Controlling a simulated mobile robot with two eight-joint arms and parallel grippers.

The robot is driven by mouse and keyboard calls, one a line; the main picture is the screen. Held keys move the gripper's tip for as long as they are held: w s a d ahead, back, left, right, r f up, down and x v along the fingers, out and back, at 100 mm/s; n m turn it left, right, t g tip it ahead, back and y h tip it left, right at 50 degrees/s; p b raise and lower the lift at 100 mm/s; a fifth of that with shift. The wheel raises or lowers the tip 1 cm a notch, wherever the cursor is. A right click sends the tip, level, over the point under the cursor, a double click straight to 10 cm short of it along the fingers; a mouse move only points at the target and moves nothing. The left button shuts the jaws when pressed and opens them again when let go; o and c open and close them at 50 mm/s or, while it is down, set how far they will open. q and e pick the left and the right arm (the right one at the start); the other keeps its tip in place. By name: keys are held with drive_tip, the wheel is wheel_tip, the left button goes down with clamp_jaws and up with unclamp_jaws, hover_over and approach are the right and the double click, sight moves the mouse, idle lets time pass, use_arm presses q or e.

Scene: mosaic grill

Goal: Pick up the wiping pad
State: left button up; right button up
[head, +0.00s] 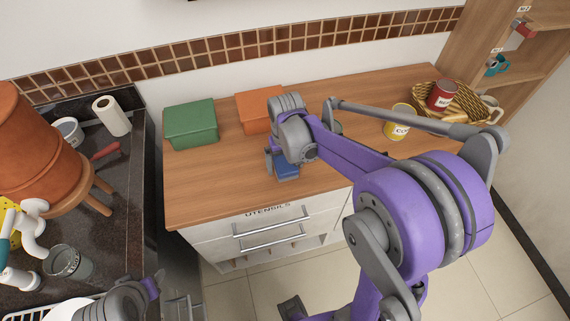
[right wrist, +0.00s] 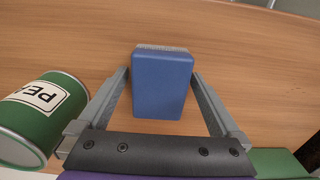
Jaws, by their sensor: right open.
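The wiping pad is a blue block with a grey layer along its far edge. It lies on the wooden counter (head: 215,193) near the front edge. In the right wrist view the pad (right wrist: 162,85) is between my two grey fingers, with a gap on each side. My right gripper (right wrist: 161,77) is open around it. In the head view my right gripper (head: 283,164) is over the pad (head: 287,174) and hides part of it. Part of my left arm shows at the bottom left, but its fingers cannot be made out.
A green can (right wrist: 35,115) lettered "PEA" is close left of my fingers in the right wrist view. A green box (head: 191,124) and an orange box (head: 259,111) stand at the back.

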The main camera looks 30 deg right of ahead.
sight(286, 163)
drive_tip(key=c, duration=1.4)
drive_tip(key=shift+r, duration=0.1)
wheel_tip(286, 163, up, 10)
drive_tip(key=shift+f+p, duration=0.1)
drive_tip(key=shift+p, duration=0.25)
drive_tip(key=o, duration=0.9)
drive_tip(key=c, duration=0.6)
drive_tip(key=shift+s+f, duration=0.1)
